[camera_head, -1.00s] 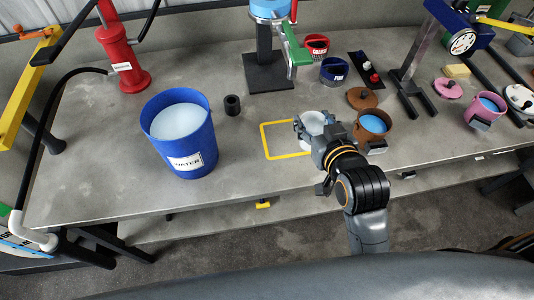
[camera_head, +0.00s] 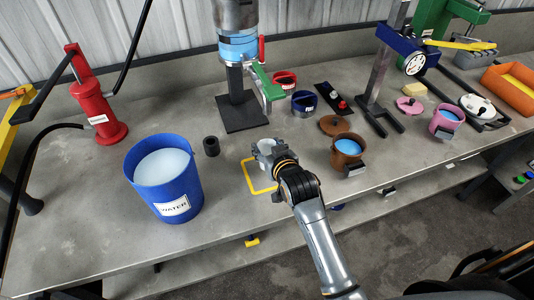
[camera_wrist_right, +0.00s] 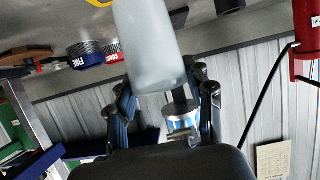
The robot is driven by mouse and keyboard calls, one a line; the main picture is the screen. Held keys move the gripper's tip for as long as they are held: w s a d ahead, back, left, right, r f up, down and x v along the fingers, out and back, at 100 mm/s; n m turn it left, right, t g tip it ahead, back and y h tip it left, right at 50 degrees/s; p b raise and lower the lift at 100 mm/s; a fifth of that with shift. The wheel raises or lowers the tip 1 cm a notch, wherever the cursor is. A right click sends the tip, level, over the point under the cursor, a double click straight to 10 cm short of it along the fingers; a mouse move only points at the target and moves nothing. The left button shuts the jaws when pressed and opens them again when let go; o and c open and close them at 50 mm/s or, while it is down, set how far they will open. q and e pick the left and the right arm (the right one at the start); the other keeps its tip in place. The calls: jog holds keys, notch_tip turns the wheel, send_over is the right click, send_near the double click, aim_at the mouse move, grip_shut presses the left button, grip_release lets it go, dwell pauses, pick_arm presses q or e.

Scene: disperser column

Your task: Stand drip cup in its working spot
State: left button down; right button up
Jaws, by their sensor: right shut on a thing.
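The drip cup appears to be the pale translucent cup (camera_head: 265,146) in my right gripper (camera_head: 278,158). In the right wrist view the cup (camera_wrist_right: 150,45) sits between the two fingers (camera_wrist_right: 163,100), which are shut on it. In the head view the cup is over the far part of a yellow square outline (camera_head: 262,191) on the bench. My gripper and arm hide the right side of that outline. I cannot tell whether the cup's base touches the bench. My left gripper is not in view.
A blue water bucket (camera_head: 163,180) stands left of the outline, with a small black cylinder (camera_head: 211,146) between. A disperser stand (camera_head: 238,95) is behind. A brown pot (camera_head: 347,150) and its lid (camera_head: 334,125) are right. The bench's front edge is close.

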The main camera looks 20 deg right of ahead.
jog(key=shift+w+f, duration=0.2)
jog(key=shift+f, duration=0.05)
notch_tip(320, 180, down, 2)
jog(key=shift+w+f, duration=0.1)
jog(key=shift+f, duration=0.05)
jog(key=shift+f+p, duration=0.3)
jog(key=shift+f, duration=0.1)
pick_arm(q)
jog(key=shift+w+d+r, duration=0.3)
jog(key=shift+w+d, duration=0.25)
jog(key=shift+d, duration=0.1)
pick_arm(e)
jog(key=shift+f, duration=0.2)
jog(key=o, duration=0.9)
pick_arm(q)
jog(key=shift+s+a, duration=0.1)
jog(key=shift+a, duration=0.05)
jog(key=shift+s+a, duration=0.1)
